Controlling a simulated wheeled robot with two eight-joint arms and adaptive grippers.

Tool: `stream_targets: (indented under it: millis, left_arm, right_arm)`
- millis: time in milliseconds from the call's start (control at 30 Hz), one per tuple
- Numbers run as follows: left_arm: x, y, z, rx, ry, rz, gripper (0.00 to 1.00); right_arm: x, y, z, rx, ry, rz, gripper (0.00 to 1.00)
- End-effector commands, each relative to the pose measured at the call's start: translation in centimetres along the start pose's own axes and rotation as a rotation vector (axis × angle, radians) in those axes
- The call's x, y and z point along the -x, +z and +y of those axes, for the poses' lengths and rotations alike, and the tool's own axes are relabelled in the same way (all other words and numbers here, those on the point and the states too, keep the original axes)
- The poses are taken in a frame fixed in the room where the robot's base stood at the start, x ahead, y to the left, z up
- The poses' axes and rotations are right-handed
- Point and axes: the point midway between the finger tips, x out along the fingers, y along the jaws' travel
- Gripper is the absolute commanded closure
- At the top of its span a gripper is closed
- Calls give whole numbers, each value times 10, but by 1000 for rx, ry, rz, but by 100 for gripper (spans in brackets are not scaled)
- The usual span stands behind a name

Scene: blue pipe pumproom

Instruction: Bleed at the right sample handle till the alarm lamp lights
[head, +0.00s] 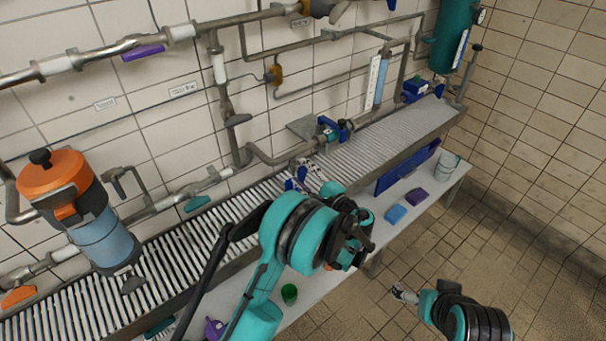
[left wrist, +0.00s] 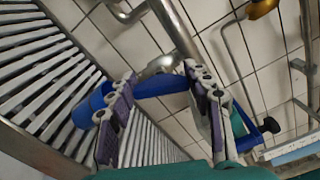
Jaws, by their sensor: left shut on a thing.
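My left gripper (head: 306,176) reaches over the slatted grating toward the wall pipes. In the left wrist view its purple-padded fingers (left wrist: 162,108) stand on either side of a blue handle (left wrist: 152,86), which lies below a grey pipe end. The left gripper is shut on this handle. A teal part (left wrist: 238,122) with a black knob shows right of the fingers. In the head view a blue and teal valve (head: 342,131) sits on the pipe just beyond the gripper. My right gripper (head: 403,293) hangs over the floor, away from the pipes; its finger gap is unclear. I cannot make out the alarm lamp.
A white bench (head: 394,234) carries blue and purple blocks, a green cup (head: 289,294) and a pail (head: 447,166). An orange-topped canister (head: 104,236) stands at left. A teal tank (head: 453,38) and a blue and white gauge strip (head: 376,82) are on the right. The tiled floor is clear.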

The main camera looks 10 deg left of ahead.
Motion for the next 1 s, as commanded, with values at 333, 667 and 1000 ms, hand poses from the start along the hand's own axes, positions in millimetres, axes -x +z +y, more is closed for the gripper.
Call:
stream_targets:
  millis: [333, 667, 1000]
  left_arm:
    - [0, 0, 0, 76, 0, 0, 78]
    - [0, 0, 1, 79, 0, 0, 78]
    - [0, 0, 0, 78, 0, 0, 28]
  right_arm:
    - [0, 0, 0, 0, 0, 0, 7]
    - [0, 0, 0, 0, 0, 0, 7]
    - [0, 0, 0, 0, 0, 0, 7]
